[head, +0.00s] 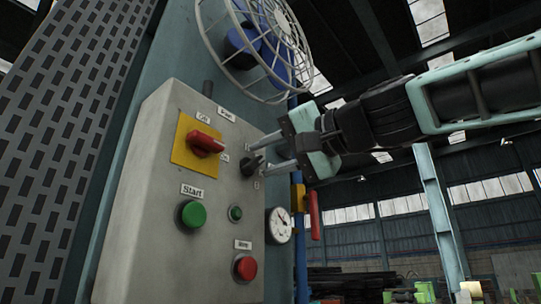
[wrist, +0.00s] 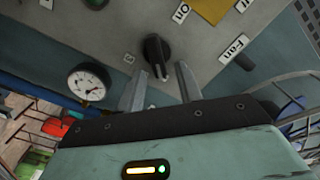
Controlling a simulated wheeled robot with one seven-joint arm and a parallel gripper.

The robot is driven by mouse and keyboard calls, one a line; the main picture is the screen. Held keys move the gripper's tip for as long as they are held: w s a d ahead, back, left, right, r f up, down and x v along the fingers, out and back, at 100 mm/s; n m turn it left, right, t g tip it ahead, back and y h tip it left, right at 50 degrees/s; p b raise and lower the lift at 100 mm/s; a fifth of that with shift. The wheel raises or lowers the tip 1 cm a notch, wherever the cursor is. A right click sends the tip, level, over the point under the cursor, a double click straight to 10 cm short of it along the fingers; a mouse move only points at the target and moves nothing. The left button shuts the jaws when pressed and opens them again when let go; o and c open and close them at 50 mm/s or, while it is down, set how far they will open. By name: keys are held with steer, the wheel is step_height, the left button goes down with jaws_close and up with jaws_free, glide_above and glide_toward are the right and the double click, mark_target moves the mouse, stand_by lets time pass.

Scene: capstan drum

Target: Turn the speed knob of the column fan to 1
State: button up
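The speed knob (head: 252,161) is a small black knob on the right part of a grey control box (head: 150,150). The fan (head: 243,42), a wire cage with blue parts, is above the box. My gripper (head: 268,153) reaches in from the right with its two fingers apart. In the wrist view the knob (wrist: 155,56) lies just ahead of my gripper (wrist: 160,78), its lower end between the fingertips. I cannot tell whether either finger touches it. The digits around the knob are too small to read, so its setting is unclear.
A red switch (head: 205,143) on a yellow plate is left of the knob. Below are a green Start button (head: 193,214), a small green lamp (head: 235,213) and a red button (head: 245,267). A round gauge (head: 280,225) and red lever (head: 314,215) stand at the right.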

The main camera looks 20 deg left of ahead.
stand_by(0.3)
steer(key=b+v, duration=0.9)
steer(key=v, duration=0.8)
steer(key=shift+d, duration=0.2)
steer(key=shift+s, duration=0.1)
